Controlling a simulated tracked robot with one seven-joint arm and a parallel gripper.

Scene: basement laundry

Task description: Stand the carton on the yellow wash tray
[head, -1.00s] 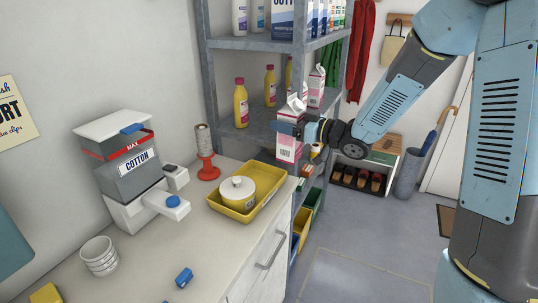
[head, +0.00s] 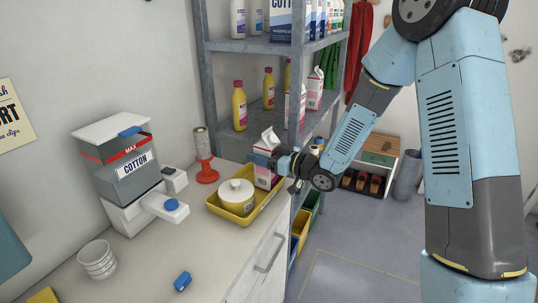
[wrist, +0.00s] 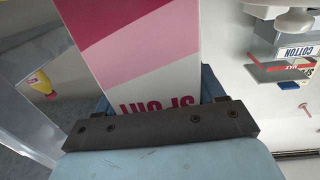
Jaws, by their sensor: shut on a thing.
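The pink and white carton (head: 266,172) is upright in my gripper (head: 272,160), at the far right end of the yellow wash tray (head: 236,215). I cannot tell whether its base touches the tray floor. The carton's base is hidden in the wrist view.
A grey shelf rack (head: 250,46) with yellow bottles (head: 239,105) and other pink cartons (head: 315,89) stands behind the tray. A red spool holder (head: 207,168) and a cotton dispenser (head: 128,170) are left of the tray. The counter front is mostly clear.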

